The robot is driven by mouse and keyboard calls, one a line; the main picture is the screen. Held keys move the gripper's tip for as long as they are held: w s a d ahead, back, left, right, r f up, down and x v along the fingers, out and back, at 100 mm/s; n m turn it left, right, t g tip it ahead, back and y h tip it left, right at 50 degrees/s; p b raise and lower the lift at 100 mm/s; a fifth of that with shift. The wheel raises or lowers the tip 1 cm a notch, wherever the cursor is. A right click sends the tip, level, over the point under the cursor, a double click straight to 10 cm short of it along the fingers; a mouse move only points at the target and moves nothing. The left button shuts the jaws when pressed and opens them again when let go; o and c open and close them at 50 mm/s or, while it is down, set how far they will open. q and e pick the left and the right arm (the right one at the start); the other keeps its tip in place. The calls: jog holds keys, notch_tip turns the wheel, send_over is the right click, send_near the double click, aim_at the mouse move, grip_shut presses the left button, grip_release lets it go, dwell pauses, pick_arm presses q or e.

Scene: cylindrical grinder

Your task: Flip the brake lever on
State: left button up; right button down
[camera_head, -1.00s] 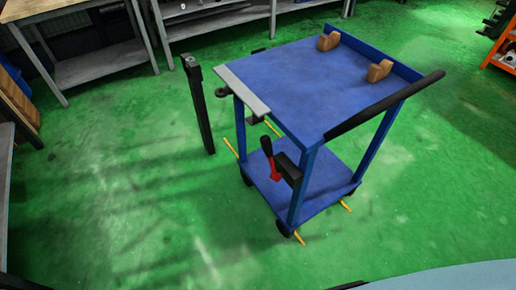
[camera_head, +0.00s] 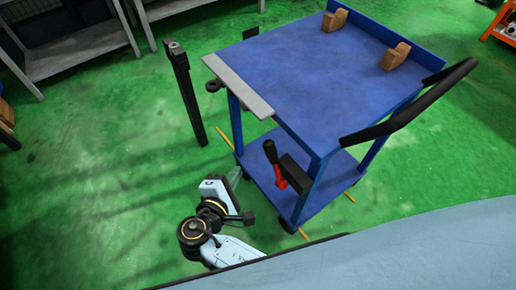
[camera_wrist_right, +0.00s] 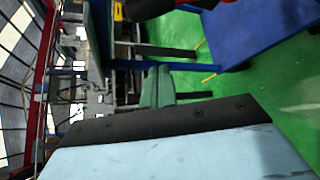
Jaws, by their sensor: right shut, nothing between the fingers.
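The brake lever has a black handle (camera_head: 270,151) above a red base (camera_head: 281,183). It sits on a black block at the near-left leg of the blue cart and stands up, leaning slightly left. My right gripper (camera_head: 235,173) is shut and empty, to the left of the lever and a little below the handle, apart from it in the picture. In the right wrist view its pale green fingers (camera_wrist_right: 158,72) are together. A black and red part, probably the lever, shows at the top of that view, cut off by the edge. My left gripper is out of view.
The blue cart top (camera_head: 320,90) carries two wooden blocks (camera_head: 396,56) and a black push handle (camera_head: 425,98) on the right. A dark post (camera_head: 187,95) stands left of the cart. Grey benches (camera_head: 80,45) are at the back left.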

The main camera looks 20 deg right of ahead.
aim_at(275, 164)
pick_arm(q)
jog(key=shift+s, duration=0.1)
pick_arm(e)
jog(key=shift+s, duration=0.15)
